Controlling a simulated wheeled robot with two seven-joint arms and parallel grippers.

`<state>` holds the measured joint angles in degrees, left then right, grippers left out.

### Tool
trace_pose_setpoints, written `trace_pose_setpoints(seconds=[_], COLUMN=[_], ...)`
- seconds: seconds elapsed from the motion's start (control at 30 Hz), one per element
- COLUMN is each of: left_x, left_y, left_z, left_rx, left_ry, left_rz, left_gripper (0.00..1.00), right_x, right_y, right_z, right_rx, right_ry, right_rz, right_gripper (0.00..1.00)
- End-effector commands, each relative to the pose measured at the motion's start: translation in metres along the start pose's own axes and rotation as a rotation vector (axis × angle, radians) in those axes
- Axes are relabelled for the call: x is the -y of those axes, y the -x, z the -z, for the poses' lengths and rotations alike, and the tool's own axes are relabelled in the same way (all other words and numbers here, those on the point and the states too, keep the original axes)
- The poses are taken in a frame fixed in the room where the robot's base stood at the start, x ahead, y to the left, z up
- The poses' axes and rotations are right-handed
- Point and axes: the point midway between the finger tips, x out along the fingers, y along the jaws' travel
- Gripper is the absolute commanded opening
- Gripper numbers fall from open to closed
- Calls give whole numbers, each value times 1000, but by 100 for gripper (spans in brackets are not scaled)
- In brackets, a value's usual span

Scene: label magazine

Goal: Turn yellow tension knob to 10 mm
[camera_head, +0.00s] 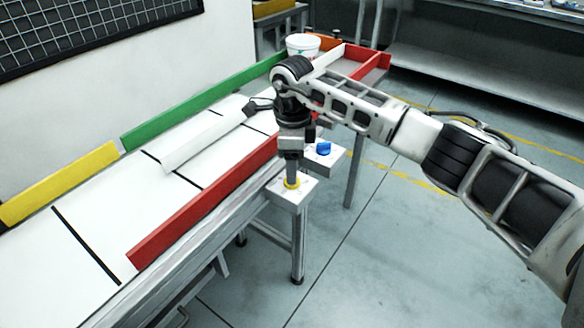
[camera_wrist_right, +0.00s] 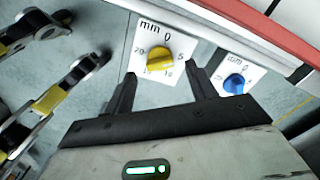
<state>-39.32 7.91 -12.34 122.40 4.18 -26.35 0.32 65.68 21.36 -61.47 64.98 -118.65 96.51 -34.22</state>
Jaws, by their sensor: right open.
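The yellow knob (camera_wrist_right: 160,59) sits on a white dial plate (camera_wrist_right: 151,36) marked mm, with 0 at the top and numbers around it. It shows between the two black fingers of my right gripper (camera_wrist_right: 162,74) in the right wrist view. The fingers are open, one on each side, with no clear contact. I cannot tell exactly which mark the knob points to. In the head view my right gripper (camera_head: 292,177) points down over the yellow knob (camera_head: 291,186) and hides most of it. My left gripper is not in view.
A blue knob (camera_head: 323,148) on a similar plate stands just beyond, and also shows in the wrist view (camera_wrist_right: 234,84). A red rail (camera_head: 200,205) edges the white conveyor table (camera_head: 90,235) beside the plates. A white tub (camera_head: 303,45) stands at the far end. Open floor lies right.

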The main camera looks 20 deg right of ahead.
Motion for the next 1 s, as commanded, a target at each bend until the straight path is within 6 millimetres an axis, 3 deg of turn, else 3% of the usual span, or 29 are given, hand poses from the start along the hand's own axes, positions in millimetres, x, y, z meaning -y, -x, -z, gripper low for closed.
trace_pose_setpoints(seconds=[0.2,0.53,0.57,0.7,1.0], left_x=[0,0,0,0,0], left_y=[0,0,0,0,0], left_z=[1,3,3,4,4], left_rx=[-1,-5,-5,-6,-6], left_ry=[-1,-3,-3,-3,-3], left_rz=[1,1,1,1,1], left_gripper=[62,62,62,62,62], right_x=[0,0,0,0,0], right_y=[-22,-25,-25,-25,-25], right_z=[-1,-1,-1,-1,0], right_rx=[0,1,1,1,1], right_ry=[1,1,1,1,-17], right_rz=[-1,0,0,0,0], right_gripper=[56,56,51,12,12])
